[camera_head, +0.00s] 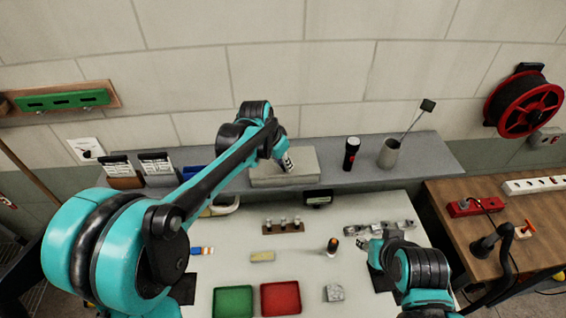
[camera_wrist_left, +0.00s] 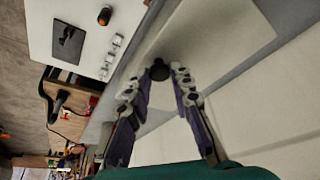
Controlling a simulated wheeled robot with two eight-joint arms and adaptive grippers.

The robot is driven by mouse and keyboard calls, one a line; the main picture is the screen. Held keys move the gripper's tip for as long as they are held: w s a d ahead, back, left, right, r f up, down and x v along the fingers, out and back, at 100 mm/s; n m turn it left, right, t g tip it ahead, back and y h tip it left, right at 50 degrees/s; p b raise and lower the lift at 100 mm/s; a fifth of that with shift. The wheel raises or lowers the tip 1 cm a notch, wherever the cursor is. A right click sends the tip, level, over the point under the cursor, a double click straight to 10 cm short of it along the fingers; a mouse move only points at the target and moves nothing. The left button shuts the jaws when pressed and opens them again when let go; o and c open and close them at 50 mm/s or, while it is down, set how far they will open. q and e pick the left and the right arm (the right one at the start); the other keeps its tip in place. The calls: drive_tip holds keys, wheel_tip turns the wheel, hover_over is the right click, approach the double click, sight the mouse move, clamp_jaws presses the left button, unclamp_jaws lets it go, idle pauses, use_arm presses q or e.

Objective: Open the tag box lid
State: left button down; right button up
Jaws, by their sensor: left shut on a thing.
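The tag box (camera_head: 262,181) is a low beige box on the grey shelf at the back, and its lid seems to lie flat on top.
A black and red flashlight (camera_head: 351,154) and a grey cup (camera_head: 389,154) with a tool stand right of the box on the shelf (camera_head: 430,155). Green (camera_head: 233,301) and red (camera_head: 281,298) trays lie on the table's front. A small rack (camera_head: 283,226) stands mid-table.

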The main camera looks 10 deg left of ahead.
use_arm(q)
drive_tip(key=shift+w+a+r+g+p, duration=0.1)
drive_tip(key=shift+w+r+g+p, duration=0.25)
drive_tip(key=shift+r+g, duration=0.2)
drive_tip(key=shift+w+r+g+p, duration=0.2)
drive_tip(key=shift+w+r+g, duration=0.1)
drive_tip(key=shift+r+g, duration=0.2)
drive_tip(key=shift+w+a+r+n+g+h+p, duration=0.15)
drive_tip(key=shift+w+r+n+g+h+p, duration=0.2)
drive_tip(key=shift+w+r+g, duration=0.5)
drive_tip(key=shift+w+r, duration=0.1)
drive_tip(key=shift+r, duration=0.2)
drive_tip(key=shift+w+a+r+p, duration=0.1)
drive_tip(key=shift+w+r+p, duration=0.2)
drive_tip(key=shift+r, duration=0.1)
drive_tip(key=shift+w+a+r, duration=0.1)
drive_tip(key=shift+w+r, duration=0.15)
drive_tip(key=shift+w, duration=0.1)
